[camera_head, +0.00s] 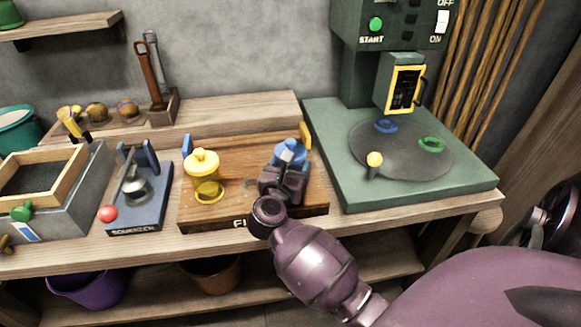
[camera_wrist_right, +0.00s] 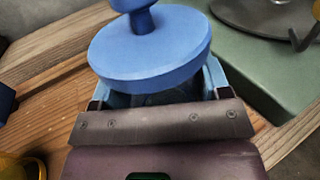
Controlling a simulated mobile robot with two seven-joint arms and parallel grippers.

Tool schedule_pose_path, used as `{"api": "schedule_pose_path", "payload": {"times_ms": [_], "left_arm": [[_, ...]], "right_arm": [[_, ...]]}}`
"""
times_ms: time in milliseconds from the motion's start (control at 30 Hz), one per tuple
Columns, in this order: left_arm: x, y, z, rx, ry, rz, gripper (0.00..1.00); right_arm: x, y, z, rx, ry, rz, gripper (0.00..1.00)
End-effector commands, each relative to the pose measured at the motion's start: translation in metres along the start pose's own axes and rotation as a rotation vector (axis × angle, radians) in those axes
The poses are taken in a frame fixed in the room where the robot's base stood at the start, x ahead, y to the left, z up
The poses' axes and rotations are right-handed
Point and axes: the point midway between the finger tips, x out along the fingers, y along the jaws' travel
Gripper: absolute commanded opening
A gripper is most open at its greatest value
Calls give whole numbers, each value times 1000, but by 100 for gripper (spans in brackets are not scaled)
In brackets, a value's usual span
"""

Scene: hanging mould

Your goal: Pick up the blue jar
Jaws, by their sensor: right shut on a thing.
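The blue jar (camera_head: 290,151) is at the right side of the wooden board (camera_head: 240,142) on the bench. It has a wide round blue lid with a knob, and the lid also shows large in the right wrist view (camera_wrist_right: 150,52). My right gripper (camera_head: 285,172) is shut on the jar below the lid, with a finger on each side. The gripper hides most of the jar's body and base, so I cannot tell whether it touches the board. My left gripper is not in view.
A yellow jar (camera_head: 202,165) stands left on the same board. A green machine base (camera_head: 430,197) with a round dark plate is close on the right. A blue squeezer stand (camera_head: 140,200) is on the left. A raised wooden shelf (camera_head: 230,112) runs behind.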

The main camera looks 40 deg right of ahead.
Motion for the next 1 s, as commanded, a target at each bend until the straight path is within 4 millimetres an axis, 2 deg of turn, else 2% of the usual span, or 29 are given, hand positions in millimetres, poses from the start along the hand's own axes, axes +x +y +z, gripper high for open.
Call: {"api": "schedule_pose_path", "payload": {"times_ms": [167, 600, 800, 1000], "left_arm": [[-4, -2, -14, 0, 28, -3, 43], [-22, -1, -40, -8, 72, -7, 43], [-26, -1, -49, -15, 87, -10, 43], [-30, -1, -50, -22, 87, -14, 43]], "right_arm": [[0, 1, 32, 13, -7, 0, 34], [-1, 0, 144, 18, -10, 1, 34], [-1, 0, 178, 13, -6, 2, 34], [-1, -1, 197, 8, -6, 1, 34]]}}
